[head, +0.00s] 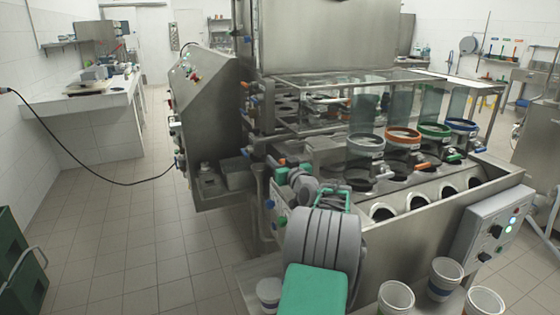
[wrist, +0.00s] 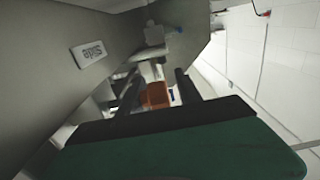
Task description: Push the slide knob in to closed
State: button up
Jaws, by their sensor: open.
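The steel cup filler (head: 435,205) fills the middle and right of the head view. In the wrist view a label that seems to read "Slide" (wrist: 89,53) is on the steel panel. An orange block (wrist: 155,95), probably this knob, shows between the two dark fingers of my gripper (wrist: 160,80). My gripper is open, with a gap around the orange block. I cannot tell whether a finger touches it. In the head view my grey and green arm hides part of the gripper.
White cups (head: 396,298) stand at the front right below the machine. A control box (head: 490,232) is at its right end. A black cable (head: 90,175) hangs across the aisle on the left.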

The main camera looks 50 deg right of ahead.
jog(key=shift+s, duration=0.1)
jog(key=v, duration=0.7)
jog(key=shift+s+a+b, duration=0.2)
jog(key=shift+s+b, duration=0.1)
jog(key=shift+b, duration=0.05)
jog(key=shift+c, duration=0.3)
